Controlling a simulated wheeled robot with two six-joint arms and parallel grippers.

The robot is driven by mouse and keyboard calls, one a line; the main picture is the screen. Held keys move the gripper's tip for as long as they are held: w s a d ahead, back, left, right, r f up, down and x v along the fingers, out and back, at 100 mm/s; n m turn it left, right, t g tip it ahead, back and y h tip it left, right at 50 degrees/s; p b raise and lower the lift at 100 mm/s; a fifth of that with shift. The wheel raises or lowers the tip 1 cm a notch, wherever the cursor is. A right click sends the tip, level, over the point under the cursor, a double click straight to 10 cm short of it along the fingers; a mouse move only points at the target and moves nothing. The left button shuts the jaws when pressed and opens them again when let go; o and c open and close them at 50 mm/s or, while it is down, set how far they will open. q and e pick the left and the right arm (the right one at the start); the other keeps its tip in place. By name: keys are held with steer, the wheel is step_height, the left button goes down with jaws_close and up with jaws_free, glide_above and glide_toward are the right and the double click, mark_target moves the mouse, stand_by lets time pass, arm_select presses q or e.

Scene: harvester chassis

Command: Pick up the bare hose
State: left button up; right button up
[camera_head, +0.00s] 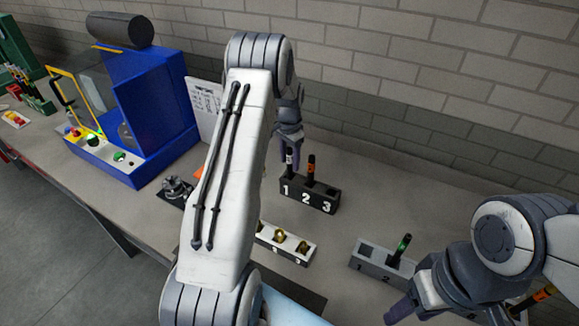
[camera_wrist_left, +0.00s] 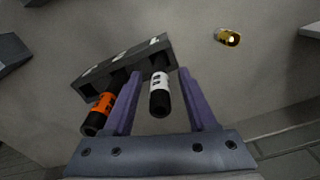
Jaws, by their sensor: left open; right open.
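A black hose with a white label band (camera_wrist_left: 160,92) stands in slot 1 of the black numbered rack (camera_head: 322,203). A black hose with an orange band (camera_head: 311,167) stands beside it in slot 2; slot 3 looks empty. My left gripper (camera_head: 288,158) is open over the rack. In the left wrist view, its purple fingers (camera_wrist_left: 160,90) lie either side of the white-banded hose, with gaps visible; the orange-banded hose (camera_wrist_left: 98,113) is outside the left finger. Neither hose shows an end fitting. My right gripper (camera_head: 400,308) is open and empty at the lower right.
A grey rack (camera_head: 370,257) holds a green-banded hose (camera_head: 402,247). A white tray (camera_head: 288,247) with brass fittings is partly hidden by my left arm. A blue machine (camera_head: 150,115) stands at left. A brick wall (camera_head: 440,80) runs behind the bench.

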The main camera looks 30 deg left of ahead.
arm_select(q)
steer(key=shift+f, duration=0.45)
jaws_close()
